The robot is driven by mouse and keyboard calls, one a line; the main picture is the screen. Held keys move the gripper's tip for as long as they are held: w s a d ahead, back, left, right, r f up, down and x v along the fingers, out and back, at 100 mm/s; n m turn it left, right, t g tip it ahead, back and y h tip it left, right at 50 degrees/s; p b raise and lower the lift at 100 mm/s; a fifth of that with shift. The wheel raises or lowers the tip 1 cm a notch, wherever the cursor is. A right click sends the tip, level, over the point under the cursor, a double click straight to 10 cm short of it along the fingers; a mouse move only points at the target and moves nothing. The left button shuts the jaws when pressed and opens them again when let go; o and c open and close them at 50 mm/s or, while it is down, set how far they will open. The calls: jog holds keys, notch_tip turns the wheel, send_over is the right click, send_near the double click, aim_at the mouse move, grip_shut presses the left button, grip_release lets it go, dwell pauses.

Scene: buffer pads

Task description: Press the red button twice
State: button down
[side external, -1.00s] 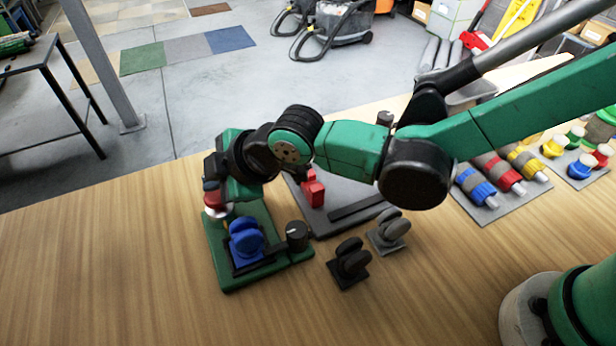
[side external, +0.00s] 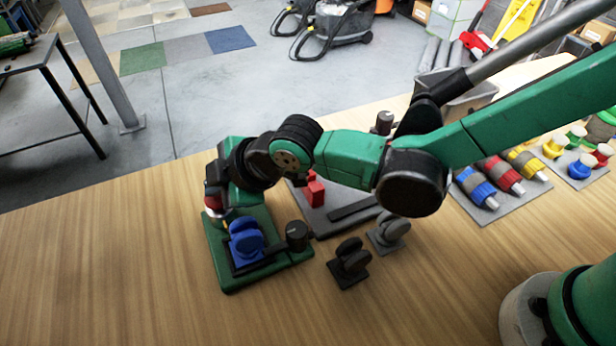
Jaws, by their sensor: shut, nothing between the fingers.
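The red button (side external: 213,204), with a pale metallic rim, sits at the back left of the green pad (side external: 222,276). My gripper (side external: 213,190) is shut and points down directly over the button, covering most of its top. The fingertips appear to meet the button, but I cannot tell how far it is pressed in.
The green pad also bears a blue double-disc part (side external: 245,238) and a dark knob (side external: 297,235). A grey pad (side external: 325,222) with a red block (side external: 313,190) lies behind. Two disc parts (side external: 349,263) (side external: 388,231) stand in front. The wooden table's left side is clear.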

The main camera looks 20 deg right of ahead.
jog(key=shift+f, duration=0.5)
dwell(0.3)
jog(key=shift+r, duration=1.25)
jog(key=shift+r, duration=2.5)
